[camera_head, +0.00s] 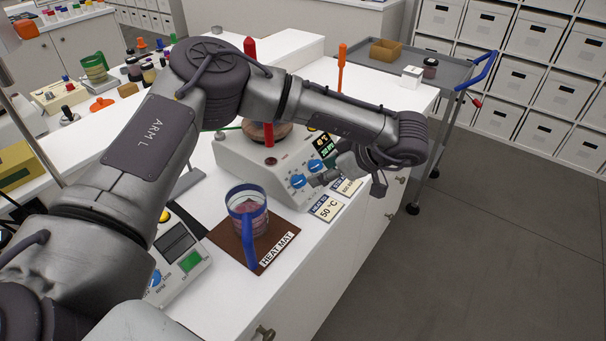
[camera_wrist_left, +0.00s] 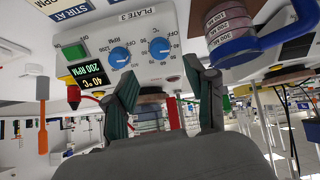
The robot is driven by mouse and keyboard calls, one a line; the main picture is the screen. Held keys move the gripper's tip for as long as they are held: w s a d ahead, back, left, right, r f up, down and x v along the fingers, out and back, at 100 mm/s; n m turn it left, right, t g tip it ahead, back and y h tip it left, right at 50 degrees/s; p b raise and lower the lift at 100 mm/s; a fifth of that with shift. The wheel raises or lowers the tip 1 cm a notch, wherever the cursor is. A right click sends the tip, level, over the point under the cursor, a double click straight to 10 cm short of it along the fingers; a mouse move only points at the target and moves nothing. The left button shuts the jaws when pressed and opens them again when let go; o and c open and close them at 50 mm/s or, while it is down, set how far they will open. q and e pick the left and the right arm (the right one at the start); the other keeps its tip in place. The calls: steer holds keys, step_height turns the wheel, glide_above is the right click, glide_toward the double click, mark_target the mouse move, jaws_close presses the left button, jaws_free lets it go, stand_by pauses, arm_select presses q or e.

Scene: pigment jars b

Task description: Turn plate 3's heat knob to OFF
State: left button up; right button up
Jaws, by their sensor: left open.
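Plate 3 (camera_head: 243,160) is a white hotplate stirrer on the bench with two blue knobs on its front panel. In the left wrist view, seen upside down, the heat knob (camera_wrist_left: 160,47) has a °C scale and the stir knob (camera_wrist_left: 121,57) an RPM scale. The heat knob is the left one in the head view (camera_head: 298,181). The display (camera_wrist_left: 88,78) reads 40 °C and 200 RPM. My left gripper (camera_head: 350,177) is open and empty in front of the panel. Its fingers (camera_wrist_left: 166,78) are apart, and neither visibly touches the heat knob. My right gripper is not in view.
A beaker (camera_head: 240,190) with a blue handle stands on a brown heat mat (camera_head: 275,240). Cards reading 50 °C (camera_head: 328,208) and RPM (camera_head: 348,187) lie before the plate. A grey cart (camera_head: 450,70) stands beyond the bench's right end.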

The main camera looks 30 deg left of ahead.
mark_target(302, 179)
arm_select(q)
steer(key=p+x, duration=0.1)
steer(key=x, duration=0.6)
steer(key=shift+a+f+p, duration=0.1)
steer(key=shift+p, duration=0.2)
steer(key=shift+a+f, duration=0.3)
steer(key=shift+f, duration=0.05)
jaws_close()
